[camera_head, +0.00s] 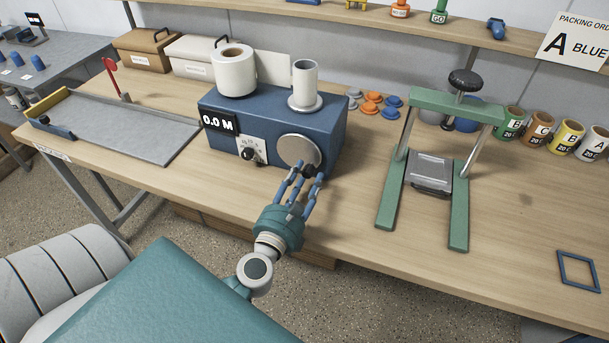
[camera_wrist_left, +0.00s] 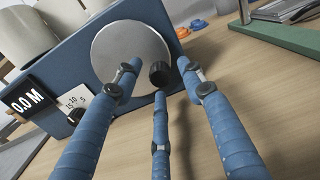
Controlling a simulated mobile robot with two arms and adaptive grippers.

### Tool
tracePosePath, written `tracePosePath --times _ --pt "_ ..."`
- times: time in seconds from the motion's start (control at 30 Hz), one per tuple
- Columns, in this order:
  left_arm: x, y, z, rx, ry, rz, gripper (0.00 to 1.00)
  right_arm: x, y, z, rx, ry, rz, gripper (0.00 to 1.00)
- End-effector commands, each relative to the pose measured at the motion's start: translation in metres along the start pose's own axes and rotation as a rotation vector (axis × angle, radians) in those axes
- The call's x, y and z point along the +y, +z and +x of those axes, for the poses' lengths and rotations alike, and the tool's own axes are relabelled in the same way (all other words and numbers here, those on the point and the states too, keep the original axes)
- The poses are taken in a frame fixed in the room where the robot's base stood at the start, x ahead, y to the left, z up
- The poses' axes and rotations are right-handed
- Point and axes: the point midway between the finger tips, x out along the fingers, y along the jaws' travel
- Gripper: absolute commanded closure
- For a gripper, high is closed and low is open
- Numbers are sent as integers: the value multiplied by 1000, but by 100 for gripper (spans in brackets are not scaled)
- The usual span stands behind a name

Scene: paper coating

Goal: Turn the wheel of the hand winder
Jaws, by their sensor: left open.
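The hand winder is a blue box (camera_head: 275,106) on the bench, with a "0.0 M" display (camera_head: 217,122) and a dial on its front. Its wheel is a round grey disc (camera_head: 298,150) on the front face, with a black knob (camera_head: 308,170) near its lower right edge. The wheel (camera_wrist_left: 125,48) and knob (camera_wrist_left: 159,73) also show in the left wrist view. My left gripper (camera_head: 303,177) is open in front of the wheel, its blue fingers spread around the knob. I cannot tell if any finger touches it. My right gripper is out of view.
A white roll (camera_head: 234,70) and a white core on a spindle (camera_head: 304,84) stand on the winder. A green press (camera_head: 430,170) stands to the right. A grey tray (camera_head: 120,125) lies to the left. Several labelled cans (camera_head: 552,133) line the back right. Bench between winder and press is clear.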

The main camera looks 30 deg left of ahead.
Motion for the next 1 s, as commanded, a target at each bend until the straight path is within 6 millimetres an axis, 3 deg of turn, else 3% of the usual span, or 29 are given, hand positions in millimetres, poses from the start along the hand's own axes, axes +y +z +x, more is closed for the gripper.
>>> tracePosePath --times 0.27,0.47,0.77,1.0 --pt "0 0 1 0 -1 0 62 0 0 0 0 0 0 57" --pt "0 0 1 0 -1 1 100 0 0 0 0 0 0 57" --pt "0 -1 1 0 0 22 100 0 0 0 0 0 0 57" --pt "4 -5 1 0 0 135 100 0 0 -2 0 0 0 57"
